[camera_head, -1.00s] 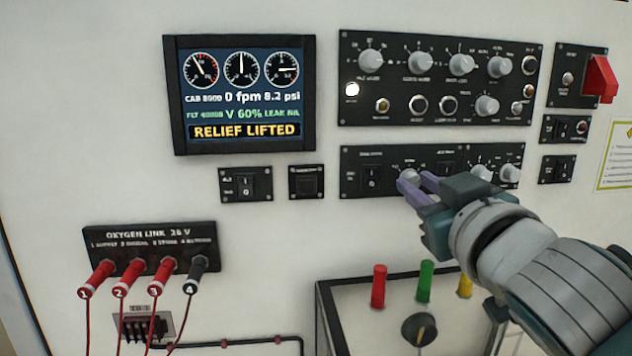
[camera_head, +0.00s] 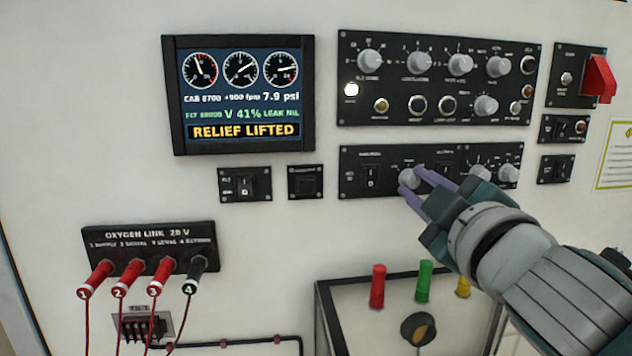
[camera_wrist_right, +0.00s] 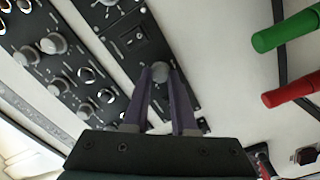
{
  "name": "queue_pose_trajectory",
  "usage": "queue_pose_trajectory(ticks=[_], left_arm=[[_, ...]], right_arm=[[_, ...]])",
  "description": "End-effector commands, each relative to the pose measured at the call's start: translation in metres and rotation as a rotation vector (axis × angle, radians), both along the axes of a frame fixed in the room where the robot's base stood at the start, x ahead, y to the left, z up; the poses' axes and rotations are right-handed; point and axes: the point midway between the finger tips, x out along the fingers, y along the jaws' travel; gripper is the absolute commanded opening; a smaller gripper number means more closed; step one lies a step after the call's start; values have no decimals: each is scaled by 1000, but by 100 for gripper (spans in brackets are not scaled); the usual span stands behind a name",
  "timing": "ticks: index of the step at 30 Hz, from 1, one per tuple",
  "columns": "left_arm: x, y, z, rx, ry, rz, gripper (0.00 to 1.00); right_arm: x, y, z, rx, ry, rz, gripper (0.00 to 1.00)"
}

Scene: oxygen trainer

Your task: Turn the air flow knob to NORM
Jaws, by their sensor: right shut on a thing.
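The air flow knob appears to be the grey knob (camera_head: 408,178) on the lower black panel (camera_head: 460,183); its label is too small to read. My right gripper (camera_head: 412,180) is at this knob with its purple fingers on either side of it, shut on it. The right wrist view also shows the knob (camera_wrist_right: 160,70) between the fingertips (camera_wrist_right: 161,76). The knob's pointer direction cannot be made out. My left gripper is not in view.
The upper panel (camera_head: 435,85) holds several grey knobs. A screen (camera_head: 245,95) reads "RELIEF LIFTED". A red guard (camera_head: 600,80) juts out at the right. Red, green and yellow handles stand below, the green one (camera_head: 425,280) in the middle. Cabled plugs (camera_head: 130,275) sit at lower left.

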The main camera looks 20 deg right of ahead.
Motion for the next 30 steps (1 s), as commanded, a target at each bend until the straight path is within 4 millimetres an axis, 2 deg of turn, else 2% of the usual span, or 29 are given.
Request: queue_pose_trajectory(ticks=[16, 17, 18, 24, 30], left_arm=[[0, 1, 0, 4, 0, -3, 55], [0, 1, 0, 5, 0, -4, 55], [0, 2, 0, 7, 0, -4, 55], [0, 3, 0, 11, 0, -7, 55], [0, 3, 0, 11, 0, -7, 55]], right_arm=[[0, 1, 1, -25, 3, 3, 0], [0, 1, 1, -25, 3, 3, 27], [0, 1, 1, -25, 3, 3, 32], [0, 0, 1, -25, 5, 2, 54], [0, 0, 0, -24, 5, 1, 55]])
